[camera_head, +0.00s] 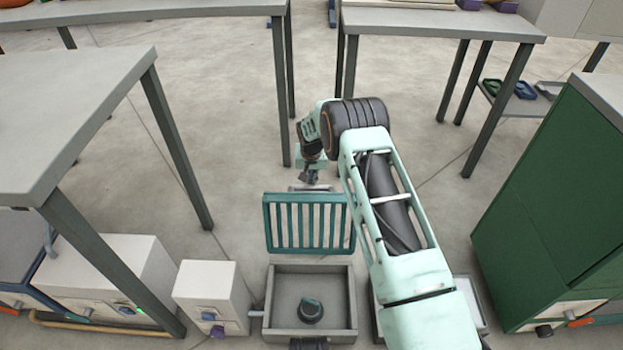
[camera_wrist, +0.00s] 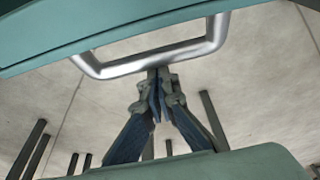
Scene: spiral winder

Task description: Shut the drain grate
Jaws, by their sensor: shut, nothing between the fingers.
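The teal slatted drain grate (camera_head: 309,197) stands raised at the back edge of the open drain box (camera_head: 352,315). A round dark object (camera_head: 310,310) sits inside the box. The grate's silver handle (camera_head: 325,188) is at its top edge and crosses the wrist view (camera_wrist: 160,60), with the teal grate edge (camera_wrist: 100,35) above it. My gripper (camera_head: 310,180) is just behind the handle in the head view. In the wrist view my gripper (camera_wrist: 157,75) has its fingers together, tips at the handle bar. I cannot tell whether they touch it. Nothing shows between them.
White boxes (camera_head: 212,295) stand left of the drain, below a grey table (camera_head: 85,110). A green cabinet (camera_head: 550,190) is at the right. Tables (camera_head: 440,22) stand further back. The floor (camera_head: 230,100) behind the grate is mostly clear.

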